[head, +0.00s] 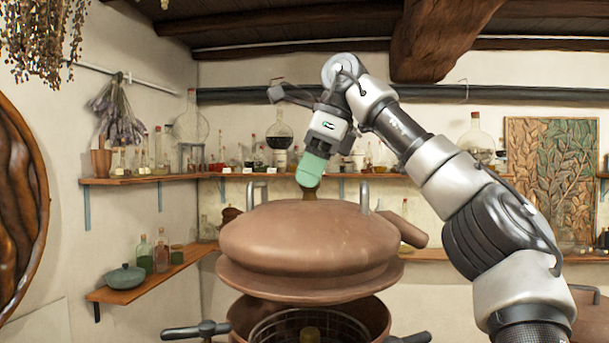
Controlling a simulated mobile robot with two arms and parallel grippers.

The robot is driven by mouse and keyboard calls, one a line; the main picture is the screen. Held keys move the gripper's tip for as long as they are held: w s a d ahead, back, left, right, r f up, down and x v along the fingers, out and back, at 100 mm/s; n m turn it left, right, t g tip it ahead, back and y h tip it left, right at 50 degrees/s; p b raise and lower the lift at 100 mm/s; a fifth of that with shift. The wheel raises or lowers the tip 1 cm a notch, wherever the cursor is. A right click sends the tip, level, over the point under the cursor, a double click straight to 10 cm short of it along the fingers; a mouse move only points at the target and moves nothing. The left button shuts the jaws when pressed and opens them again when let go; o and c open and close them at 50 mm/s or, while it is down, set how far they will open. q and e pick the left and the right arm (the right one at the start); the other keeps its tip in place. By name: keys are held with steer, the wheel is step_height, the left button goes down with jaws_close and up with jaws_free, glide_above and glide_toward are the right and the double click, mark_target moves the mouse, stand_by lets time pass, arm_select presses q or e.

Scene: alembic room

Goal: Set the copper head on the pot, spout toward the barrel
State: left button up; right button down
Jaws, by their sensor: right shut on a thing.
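The copper head (310,240) is a wide, domed lid with a flange, two upright grey handles and a short spout (404,230) pointing right. My right gripper (309,184), with green finger pads, is shut on the knob at its top. The head hangs roughly level over the copper pot (379,318). The pot's open mouth shows below the flange, with a wire ring and a dark gold piece inside. The flange hides the back of the pot's rim. I cannot make out a barrel for certain. My left gripper is out of view.
Dark clamp-like handles (196,330) stick out at the pot's left and right front. Wall shelves (150,289) with bottles and a lidded green pot (126,278) stand behind. A rounded copper-coloured thing (587,304) shows at the lower right edge. A large curved wooden rim (38,190) fills the left edge.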

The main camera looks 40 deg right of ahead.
mark_target(310, 192)
steer(key=shift+a+f, duration=0.1)
steer(key=shift+f, duration=1.9)
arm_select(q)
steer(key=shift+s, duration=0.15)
arm_select(e)
steer(key=shift+a+r, duration=0.1)
steer(key=shift+r, duration=0.05)
